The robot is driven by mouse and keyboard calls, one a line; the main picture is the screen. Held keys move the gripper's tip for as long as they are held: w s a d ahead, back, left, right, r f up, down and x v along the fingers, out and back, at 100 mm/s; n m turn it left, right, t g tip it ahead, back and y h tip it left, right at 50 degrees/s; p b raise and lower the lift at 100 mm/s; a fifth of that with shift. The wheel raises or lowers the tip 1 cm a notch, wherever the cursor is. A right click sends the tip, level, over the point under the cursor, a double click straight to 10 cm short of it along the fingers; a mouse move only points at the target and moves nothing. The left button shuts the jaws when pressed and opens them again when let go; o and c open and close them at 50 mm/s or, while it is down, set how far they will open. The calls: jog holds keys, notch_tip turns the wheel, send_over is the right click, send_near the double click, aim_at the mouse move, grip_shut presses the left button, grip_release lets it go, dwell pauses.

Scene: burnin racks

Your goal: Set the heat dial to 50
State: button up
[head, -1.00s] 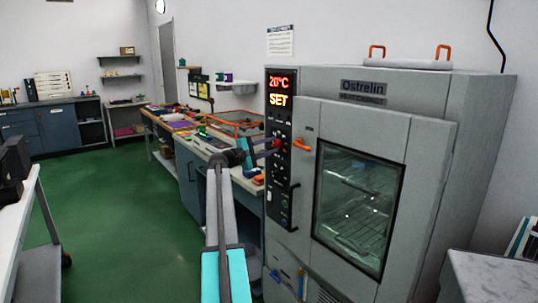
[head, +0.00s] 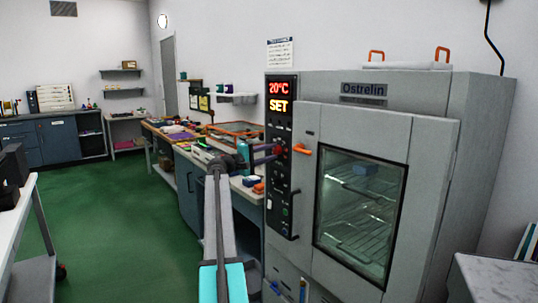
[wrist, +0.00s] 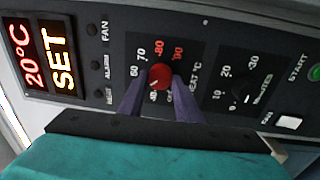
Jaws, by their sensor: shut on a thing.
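The heat dial (wrist: 160,75) is a red round knob on the oven's black control panel, with numbers from about 60 to 90 readable around it. A small light mark shows on its lower left; its exact setting is hard to read. My gripper (wrist: 159,90) has its two purple fingers closed on either side of the dial. In the head view my gripper (head: 266,155) reaches the panel from the left, hiding most of the dial. The display (wrist: 45,55) reads 20°C and SET.
A minutes dial (wrist: 243,88) and a green start button (wrist: 314,73) sit further along the panel. A cluttered bench (head: 190,150) stands left of the oven.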

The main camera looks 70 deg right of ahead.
jog(key=shift+d+r, duration=0.1)
jog(key=shift+r, duration=0.15)
jog(key=o, duration=0.9)
jog(key=shift+o, duration=0.9)
jog(key=shift+f, duration=0.2)
jog(key=v, duration=1.3)
jog(key=shift+w+a, duration=0.2)
jog(key=shift+a, duration=0.15)
jog(key=shift+w, duration=0.1)
